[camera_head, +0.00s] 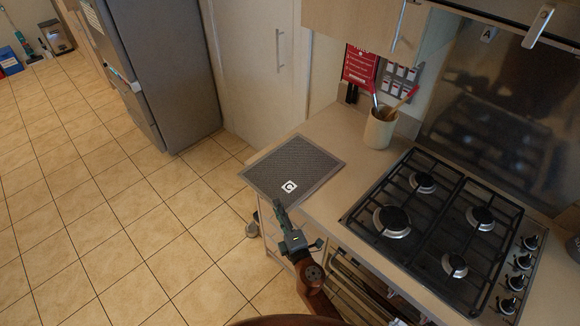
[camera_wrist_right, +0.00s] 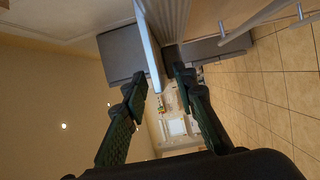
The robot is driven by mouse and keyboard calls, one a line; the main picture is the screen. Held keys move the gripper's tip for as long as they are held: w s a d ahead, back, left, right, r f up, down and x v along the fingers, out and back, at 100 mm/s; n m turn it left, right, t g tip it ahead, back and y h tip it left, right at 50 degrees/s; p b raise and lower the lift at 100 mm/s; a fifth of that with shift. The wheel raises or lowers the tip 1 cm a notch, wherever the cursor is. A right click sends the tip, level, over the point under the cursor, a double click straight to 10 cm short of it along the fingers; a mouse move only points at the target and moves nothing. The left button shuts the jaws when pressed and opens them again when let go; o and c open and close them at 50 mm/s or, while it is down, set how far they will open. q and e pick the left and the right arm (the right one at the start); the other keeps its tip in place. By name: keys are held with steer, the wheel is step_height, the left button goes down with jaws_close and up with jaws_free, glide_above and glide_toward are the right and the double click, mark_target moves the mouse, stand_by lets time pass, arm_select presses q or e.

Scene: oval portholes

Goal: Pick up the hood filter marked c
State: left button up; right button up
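The hood filter marked c (camera_head: 310,165) is a flat dark grey mesh panel with a thin frame and a white tag with a "C". It lies flat on the left end of the counter, by its left edge. My right gripper (camera_head: 279,206) is at the filter's near edge, just below the tag. In the right wrist view my right gripper (camera_wrist_right: 160,82) shows two dark fingers apart, with a thin pale panel edge (camera_wrist_right: 150,50) running between them; I cannot tell whether either finger touches it. My left gripper is not in view.
A gas hob (camera_head: 430,225) fills the counter to the right. A utensil pot (camera_head: 380,129) stands behind the filter. A panel marked "A" (camera_head: 487,36) is at the hood above. A grey fridge (camera_head: 165,65) stands at the left back; the tiled floor (camera_head: 120,220) is clear.

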mark_target(273, 196)
steer(key=x, duration=0.3)
steer(key=shift+d, duration=0.15)
steer(key=shift+b+x, duration=0.3)
steer(key=shift+x, duration=0.85)
steer(key=shift+w+f, duration=0.1)
steer(key=shift+w, duration=0.35)
jaws_close()
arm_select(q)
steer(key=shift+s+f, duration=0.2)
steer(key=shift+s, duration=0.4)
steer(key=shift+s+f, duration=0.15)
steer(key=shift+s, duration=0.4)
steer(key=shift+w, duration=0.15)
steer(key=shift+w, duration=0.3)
